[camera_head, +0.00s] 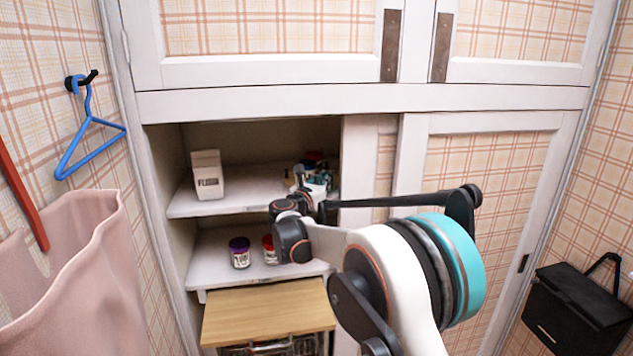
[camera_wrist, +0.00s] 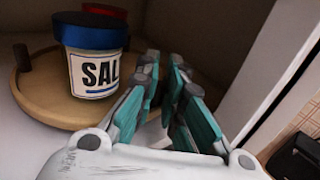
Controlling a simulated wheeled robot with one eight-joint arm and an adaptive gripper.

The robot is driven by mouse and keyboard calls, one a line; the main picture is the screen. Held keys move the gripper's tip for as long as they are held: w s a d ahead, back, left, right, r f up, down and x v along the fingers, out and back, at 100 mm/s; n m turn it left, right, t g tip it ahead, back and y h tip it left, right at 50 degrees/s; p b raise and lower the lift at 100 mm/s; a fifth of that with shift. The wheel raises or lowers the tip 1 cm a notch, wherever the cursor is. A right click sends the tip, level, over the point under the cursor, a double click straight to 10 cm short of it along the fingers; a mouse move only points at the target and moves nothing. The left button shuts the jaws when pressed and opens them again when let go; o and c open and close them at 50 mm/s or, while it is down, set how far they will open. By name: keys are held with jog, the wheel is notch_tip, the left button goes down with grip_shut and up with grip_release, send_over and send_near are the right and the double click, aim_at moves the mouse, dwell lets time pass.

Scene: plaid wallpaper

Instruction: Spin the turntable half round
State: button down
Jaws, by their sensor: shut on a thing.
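The turntable (camera_wrist: 42,100) is a round wooden tray with a raised rim, on the shelf at the left of the wrist view. A dark peg (camera_wrist: 22,58) stands at its left rim. A salt jar (camera_wrist: 92,70) with a blue lid stands on it, and a red-lidded jar (camera_wrist: 105,10) is partly hidden behind. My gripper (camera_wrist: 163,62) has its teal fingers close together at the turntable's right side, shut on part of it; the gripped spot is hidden. In the head view my gripper (camera_head: 308,182) reaches into the upper shelf and covers most of the turntable.
The cupboard's right door (camera_head: 480,200) and frame stand close beside my arm. A white box (camera_head: 207,175) is on the same shelf, at left. Two jars, purple-lidded (camera_head: 240,252) and red-lidded (camera_head: 270,249), stand on the shelf below. A wooden board (camera_head: 265,310) juts out lower down.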

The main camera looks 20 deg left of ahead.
aim_at(336, 184)
jog(key=shift+w+d+f+p, duration=0.1)
jog(key=shift+w+d+p, duration=0.3)
jog(key=shift+w+d, duration=0.8)
jog(key=shift+w, duration=0.45)
jog(key=shift+w+d, duration=0.1)
jog(key=shift+w, duration=0.2)
jog(key=c, duration=1.7)
grip_release()
jog(key=shift+s+a, duration=0.25)
jog(key=shift+s, duration=1.05)
jog(key=shift+s+a, duration=0.3)
jog(key=shift+s, duration=1.05)
jog(key=shift+s+a, duration=0.25)
jog(key=shift+s, duration=1.05)
